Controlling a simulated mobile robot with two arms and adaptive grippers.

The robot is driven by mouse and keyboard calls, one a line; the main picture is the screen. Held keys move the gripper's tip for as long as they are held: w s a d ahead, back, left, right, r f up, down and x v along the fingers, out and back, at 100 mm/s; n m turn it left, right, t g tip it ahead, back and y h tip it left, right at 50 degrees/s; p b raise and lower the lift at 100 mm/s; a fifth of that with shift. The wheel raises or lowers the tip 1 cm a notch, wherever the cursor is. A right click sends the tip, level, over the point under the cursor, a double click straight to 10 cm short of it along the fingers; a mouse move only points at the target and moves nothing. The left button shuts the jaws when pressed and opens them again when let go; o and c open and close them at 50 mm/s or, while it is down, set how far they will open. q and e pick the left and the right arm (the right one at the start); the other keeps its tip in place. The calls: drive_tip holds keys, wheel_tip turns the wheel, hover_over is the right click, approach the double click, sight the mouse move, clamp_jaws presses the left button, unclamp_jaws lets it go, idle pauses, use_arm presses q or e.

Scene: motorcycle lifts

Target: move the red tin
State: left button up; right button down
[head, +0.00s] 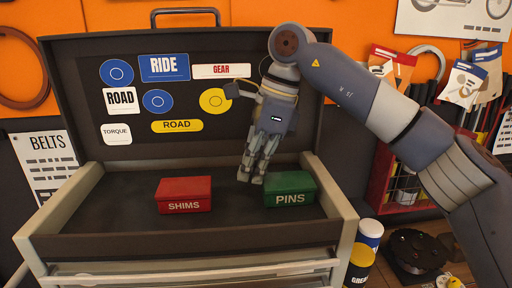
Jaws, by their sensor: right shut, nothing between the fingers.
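The red tin (184,195), labelled SHIMS, sits upright on the dark floor of the open toolbox, left of centre. A green tin (290,190), labelled PINS, sits to its right. My right gripper (250,178) points down over the toolbox between the two tins. Its fingers are shut and empty, close beside the green tin's left end in the picture and apart from the red tin. Whether the fingertips touch the toolbox floor, I cannot tell. My left gripper is not in view.
The toolbox (200,245) has raised side and front edges and a raised lid with stickers behind the tins. Its left floor area is clear. A red rack (400,185) is behind my right arm.

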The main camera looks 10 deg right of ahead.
sight(242, 201)
drive_tip(key=p+x, duration=0.1)
drive_tip(key=x, duration=0.3)
drive_tip(key=shift+w, duration=0.2)
drive_tip(key=a+p, duration=0.1)
drive_tip(key=a, duration=0.2)
drive_tip(key=shift+r+p, duration=0.15)
drive_tip(key=shift+p, duration=0.2)
drive_tip(key=shift+a, duration=0.35)
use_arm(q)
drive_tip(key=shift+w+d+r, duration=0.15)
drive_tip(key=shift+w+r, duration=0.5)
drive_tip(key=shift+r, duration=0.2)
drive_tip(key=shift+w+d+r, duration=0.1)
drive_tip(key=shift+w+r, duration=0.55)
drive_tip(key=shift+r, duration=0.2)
